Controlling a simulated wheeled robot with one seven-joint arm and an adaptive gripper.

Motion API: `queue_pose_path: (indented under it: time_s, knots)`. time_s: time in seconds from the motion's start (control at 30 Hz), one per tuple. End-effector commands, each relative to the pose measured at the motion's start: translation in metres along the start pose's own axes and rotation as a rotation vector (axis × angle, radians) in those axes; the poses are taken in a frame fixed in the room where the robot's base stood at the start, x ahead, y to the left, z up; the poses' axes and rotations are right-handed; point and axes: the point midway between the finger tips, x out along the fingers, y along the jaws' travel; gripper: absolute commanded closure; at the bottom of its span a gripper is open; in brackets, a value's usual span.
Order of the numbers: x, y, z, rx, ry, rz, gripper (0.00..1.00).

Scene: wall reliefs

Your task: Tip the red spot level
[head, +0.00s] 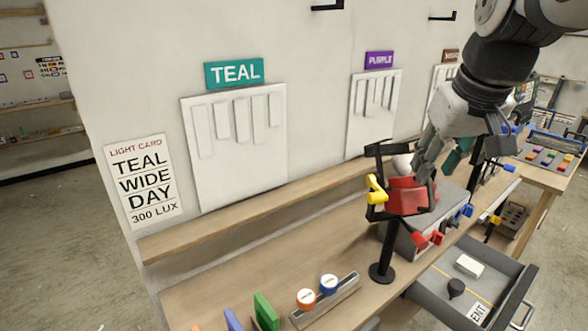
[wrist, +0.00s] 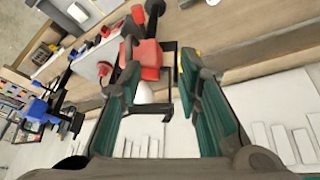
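The red spot (head: 405,196) is a red lamp head in a black yoke on a black stand (head: 381,250) at the bench's front. A yellow knob (head: 376,189) sits on its left side, and red paddle-like parts (head: 428,240) show to its lower right. My gripper (head: 424,165) is at the upper right of the head, very close to it. In the wrist view the fingers (wrist: 158,62) are apart, with the red head (wrist: 148,56) showing in the gap between them. I cannot tell whether a finger touches it. The head's exact tilt is partly hidden by my gripper.
A wooden shelf (head: 250,213) runs along the wall under the TEAL relief panel (head: 240,150). A light card (head: 145,185) hangs at left. Other lamps with blue (head: 465,212) parts stand behind at right. An open grey drawer (head: 440,290) juts out at lower right.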

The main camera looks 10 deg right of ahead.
Motion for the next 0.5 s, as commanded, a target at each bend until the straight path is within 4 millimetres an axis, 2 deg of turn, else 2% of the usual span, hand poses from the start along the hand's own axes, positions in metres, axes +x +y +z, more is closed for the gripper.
queue_pose_path:
  time_s: [0.1, 0.5]
  knots:
    - [-0.002, -0.017, 0.015, -0.010, 0.011, -0.011, 0.69]
    - [-0.003, -0.061, 0.072, -0.035, 0.045, -0.051, 0.69]
